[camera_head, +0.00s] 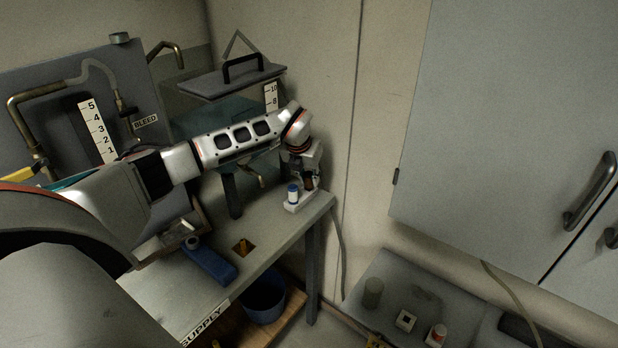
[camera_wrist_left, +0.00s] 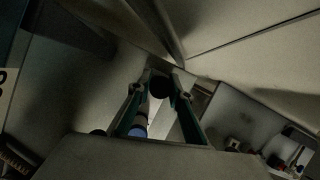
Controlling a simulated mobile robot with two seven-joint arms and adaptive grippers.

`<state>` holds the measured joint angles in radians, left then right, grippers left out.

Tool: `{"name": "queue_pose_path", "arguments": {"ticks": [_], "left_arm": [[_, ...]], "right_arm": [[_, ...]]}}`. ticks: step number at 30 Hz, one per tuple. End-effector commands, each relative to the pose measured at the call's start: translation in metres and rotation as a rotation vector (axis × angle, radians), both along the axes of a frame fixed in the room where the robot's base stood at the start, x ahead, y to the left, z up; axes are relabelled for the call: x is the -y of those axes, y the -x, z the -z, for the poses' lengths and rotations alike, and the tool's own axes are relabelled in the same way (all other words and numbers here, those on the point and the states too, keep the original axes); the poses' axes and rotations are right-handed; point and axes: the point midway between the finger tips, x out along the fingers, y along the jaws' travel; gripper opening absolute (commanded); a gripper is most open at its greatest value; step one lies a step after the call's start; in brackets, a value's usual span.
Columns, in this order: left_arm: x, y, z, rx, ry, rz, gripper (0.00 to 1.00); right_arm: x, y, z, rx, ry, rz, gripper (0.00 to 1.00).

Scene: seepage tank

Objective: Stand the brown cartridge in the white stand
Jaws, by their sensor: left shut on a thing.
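My left gripper (camera_head: 311,180) reaches over the bench's far right corner, pointing down. It is shut on the brown cartridge (camera_head: 309,185), which shows only as a small brown patch between the fingers. In the left wrist view the cartridge's dark round end (camera_wrist_left: 160,87) lies between the two fingertips. The white stand (camera_head: 293,208) is directly below, at the bench corner. A white cartridge with a blue band (camera_head: 292,194) stands upright at its left part; its blue end also shows in the left wrist view (camera_wrist_left: 138,131). I cannot tell whether the brown cartridge is inside the stand. My right gripper is not in view.
A glass tank with a dark lid (camera_head: 230,80) stands behind my arm. A blue bucket (camera_head: 264,298) is below. A lower grey surface (camera_head: 385,290) at right holds small items.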

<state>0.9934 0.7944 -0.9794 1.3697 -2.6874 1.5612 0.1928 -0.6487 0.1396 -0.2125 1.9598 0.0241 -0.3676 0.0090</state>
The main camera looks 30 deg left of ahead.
Motion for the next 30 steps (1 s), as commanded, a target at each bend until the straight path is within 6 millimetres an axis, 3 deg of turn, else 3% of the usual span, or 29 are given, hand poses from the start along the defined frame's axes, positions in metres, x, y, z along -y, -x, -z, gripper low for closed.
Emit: {"name": "queue_pose_path", "arguments": {"ticks": [14, 15, 16, 30], "left_arm": [[-0.0002, 0.0000, 0.0031, 0.000, -0.001, 0.001, 0.00], [-0.0002, 0.0000, 0.0031, 0.000, -0.001, 0.001, 0.30], [-0.0002, 0.0000, 0.0031, 0.000, -0.001, 0.001, 0.38], [0.0003, 0.0022, -0.0050, 0.002, -0.001, 0.001, 0.39]], "right_arm": [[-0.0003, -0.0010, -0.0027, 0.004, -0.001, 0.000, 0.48], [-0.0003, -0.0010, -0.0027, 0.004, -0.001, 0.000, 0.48], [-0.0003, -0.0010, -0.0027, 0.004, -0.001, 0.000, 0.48], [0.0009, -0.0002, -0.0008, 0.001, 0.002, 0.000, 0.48]]}}
